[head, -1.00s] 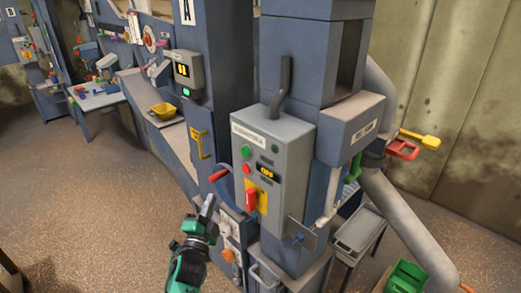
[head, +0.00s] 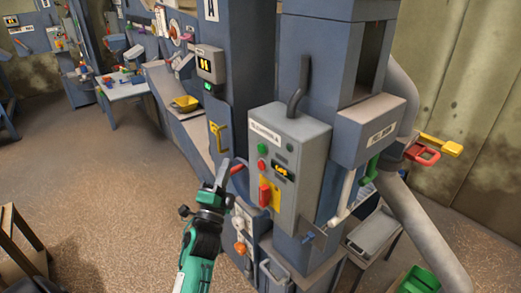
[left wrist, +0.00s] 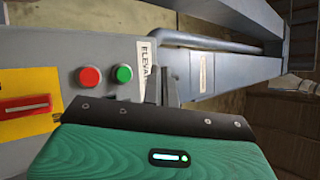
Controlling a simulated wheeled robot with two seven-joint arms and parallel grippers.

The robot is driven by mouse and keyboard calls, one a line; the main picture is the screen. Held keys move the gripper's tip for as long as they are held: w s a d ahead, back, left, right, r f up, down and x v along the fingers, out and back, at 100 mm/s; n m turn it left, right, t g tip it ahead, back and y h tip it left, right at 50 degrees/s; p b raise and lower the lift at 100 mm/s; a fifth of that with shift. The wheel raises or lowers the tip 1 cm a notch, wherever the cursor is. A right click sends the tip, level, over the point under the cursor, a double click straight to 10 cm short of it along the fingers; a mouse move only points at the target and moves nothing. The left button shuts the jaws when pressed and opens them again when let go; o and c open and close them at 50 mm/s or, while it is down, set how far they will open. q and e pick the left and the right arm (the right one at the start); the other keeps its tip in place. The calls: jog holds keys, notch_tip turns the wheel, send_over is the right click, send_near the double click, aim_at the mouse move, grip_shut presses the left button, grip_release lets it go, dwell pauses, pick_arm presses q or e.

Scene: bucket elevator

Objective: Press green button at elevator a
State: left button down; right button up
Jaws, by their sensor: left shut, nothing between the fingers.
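The grey control box of elevator A (head: 292,165) stands on the blue machine column, right of centre in the head view. Its green button (head: 262,148) is at the upper left of the front, with a red button (head: 261,164) below it. In the left wrist view the box appears turned sideways, with the green button (left wrist: 124,73) beside the red button (left wrist: 90,77). My left gripper (head: 223,172) is shut and empty, left of the box and apart from the buttons. My right gripper is not in view.
A red switch (head: 265,191) on a yellow plate sits low on the box. A red-handled lever (head: 239,168) is close by my left gripper. A grey chute pipe (head: 425,225) and a green bin (head: 417,281) are at the right. Open floor lies at the left.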

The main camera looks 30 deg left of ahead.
aim_at(261, 149)
pick_arm(q)
jog(key=w+d+b, duration=0.1)
jog(key=w+d, duration=0.2)
jog(key=w, duration=0.4)
jog(key=shift+w, duration=0.25)
dwell(1.1)
jog(key=shift+w+d+b, duration=0.1)
jog(key=shift+b, duration=0.2)
dwell(0.5)
jog(key=shift+w+d, duration=0.1)
jog(key=shift+w, duration=0.15)
jog(key=shift+w+d+b, duration=0.2)
jog(key=shift+w+b, duration=0.15)
jog(key=shift+w, duration=0.1)
dwell(0.7)
jog(key=shift+s+a, duration=0.1)
jog(key=shift+s, duration=0.05)
jog(key=shift+s+a, duration=0.25)
jog(key=shift+s, duration=0.45)
